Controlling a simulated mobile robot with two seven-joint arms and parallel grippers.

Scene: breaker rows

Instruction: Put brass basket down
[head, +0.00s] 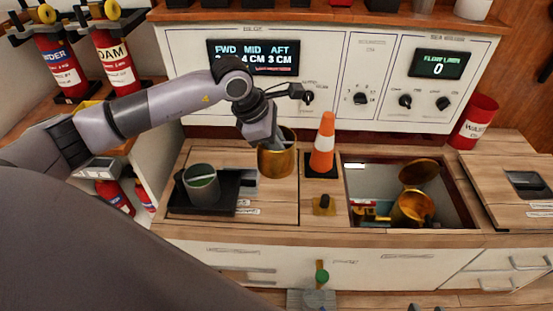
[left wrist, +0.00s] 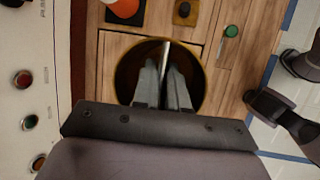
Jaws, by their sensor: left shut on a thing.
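The brass basket (head: 277,160) hangs upright from my left gripper (head: 277,143), over the wooden counter just left of the orange cone. I cannot tell whether its base touches the counter. In the left wrist view the basket's round rim (left wrist: 204,88) surrounds my left gripper's fingers (left wrist: 164,72), which are shut on a thin pale bar across the opening. The basket's floor is hidden in shadow.
A dark tray (head: 225,204) holding a grey-green pot (head: 201,184) lies to the left. The orange cone (head: 323,146) stands close on the right. Beyond it, an open well (head: 372,180) holds brass-coloured vessels (head: 413,207). A control panel (head: 330,75) rises behind.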

